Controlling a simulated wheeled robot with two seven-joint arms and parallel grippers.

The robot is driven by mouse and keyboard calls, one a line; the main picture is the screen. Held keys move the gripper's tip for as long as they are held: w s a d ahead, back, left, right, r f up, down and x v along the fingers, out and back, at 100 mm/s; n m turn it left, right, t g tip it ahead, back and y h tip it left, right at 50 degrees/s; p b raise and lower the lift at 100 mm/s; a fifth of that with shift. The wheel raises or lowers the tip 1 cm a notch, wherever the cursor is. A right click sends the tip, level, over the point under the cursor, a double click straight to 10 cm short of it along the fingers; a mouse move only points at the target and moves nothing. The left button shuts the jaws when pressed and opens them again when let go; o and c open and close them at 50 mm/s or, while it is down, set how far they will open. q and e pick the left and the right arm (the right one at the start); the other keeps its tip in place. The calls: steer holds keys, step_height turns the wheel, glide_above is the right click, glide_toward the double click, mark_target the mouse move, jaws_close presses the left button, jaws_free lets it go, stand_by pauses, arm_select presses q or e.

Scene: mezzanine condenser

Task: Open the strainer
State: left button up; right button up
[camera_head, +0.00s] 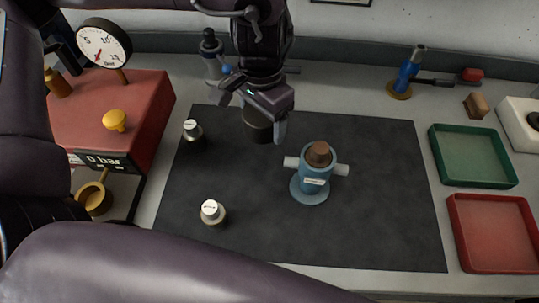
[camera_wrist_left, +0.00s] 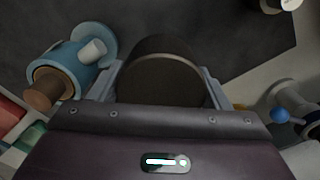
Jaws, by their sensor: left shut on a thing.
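The strainer (camera_head: 314,180) is a blue upright body on a round blue foot, with light pipe stubs on both sides, standing on the dark mat. A brown round piece (camera_head: 319,154) is at its top. The strainer also shows at the left of the left wrist view (camera_wrist_left: 84,69). My left gripper (camera_head: 254,114) is above the mat, up and left of the strainer in the head view and apart from it. It is shut on a dark round cylinder (camera_wrist_left: 163,80), whose lower end (camera_head: 258,130) shows below the jaws. My right gripper is not in view.
Two small white-topped pieces (camera_head: 192,131) (camera_head: 212,212) stand on the mat (camera_head: 380,210). A green tray (camera_head: 472,180) and a red tray (camera_head: 495,268) lie at the right. A red box (camera_head: 158,100) with a gauge (camera_head: 104,43) stands at the left. The mat's right part is clear.

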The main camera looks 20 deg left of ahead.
mark_target(264, 161)
arm_select(q)
step_height(264, 161, down, 12)
steer(key=shift+b, duration=0.9)
steer(key=o, duration=1.1)
steer(key=shift+f, duration=0.15)
step_height(264, 161, up, 12)
steer(key=shift+r+p, duration=0.2)
steer(key=shift+p, duration=0.65)
steer(key=shift+s+f, duration=0.1)
